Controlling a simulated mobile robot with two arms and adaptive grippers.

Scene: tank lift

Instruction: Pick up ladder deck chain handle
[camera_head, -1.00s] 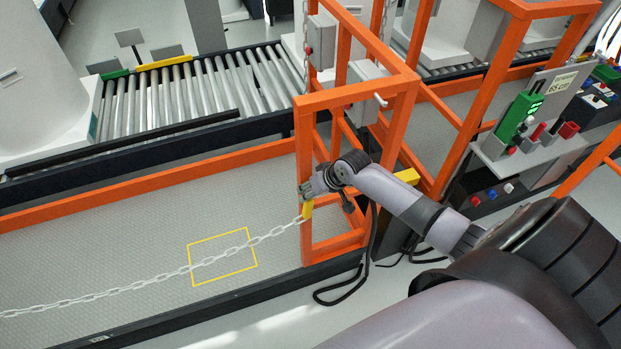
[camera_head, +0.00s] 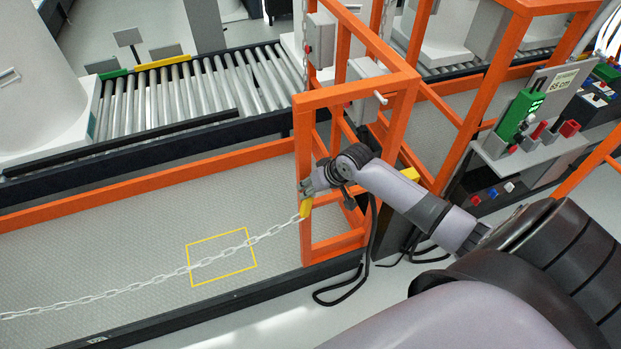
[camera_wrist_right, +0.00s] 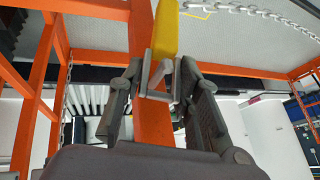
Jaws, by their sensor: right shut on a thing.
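The yellow chain handle (camera_head: 306,208) is at the right end of the white chain (camera_head: 215,258), against the orange post of the frame. It also shows in the right wrist view (camera_wrist_right: 165,32), rising from between the finger pads. My right gripper (camera_head: 307,190) is shut on the handle. The right wrist view shows its fingers (camera_wrist_right: 160,85) on both sides of the handle's near end. The chain runs left from the handle across the grey deck (camera_head: 100,235). My left gripper is not in view.
An orange frame (camera_head: 303,140) stands around my right forearm. A yellow square (camera_head: 222,257) is marked on the deck beneath the chain. A roller conveyor (camera_head: 200,90) lies behind. A control panel (camera_head: 530,130) stands at the right. A black cable (camera_head: 345,295) hangs near the floor.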

